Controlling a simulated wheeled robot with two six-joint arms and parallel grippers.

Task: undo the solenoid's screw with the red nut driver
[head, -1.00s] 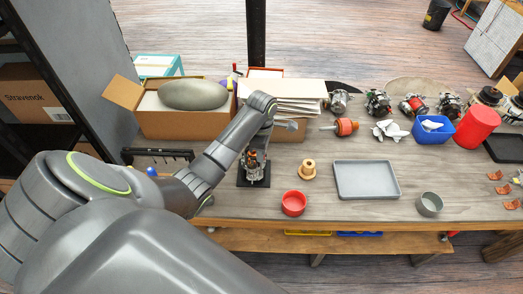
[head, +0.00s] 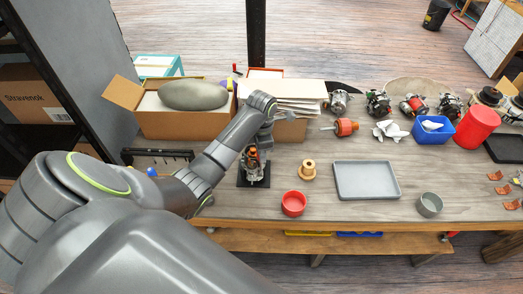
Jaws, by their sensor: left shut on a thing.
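My left gripper (head: 257,149) points down above the solenoid unit (head: 254,173), which stands on a black base plate (head: 246,183) on the bench. The gripper is shut on what appears to be the red nut driver (head: 252,153); only a small patch of red shows between wrist and unit. The tool's tip and the solenoid's screw are too small and too covered to make out, so I cannot tell if they touch. My right gripper is not in view.
Right of the unit stand a brass-coloured spool (head: 308,170), a red bowl (head: 293,204), a grey tray (head: 366,180) and a grey cup (head: 429,205). A cardboard box (head: 184,124) and a black tool rack (head: 158,153) are to the left. Several alternators line the back.

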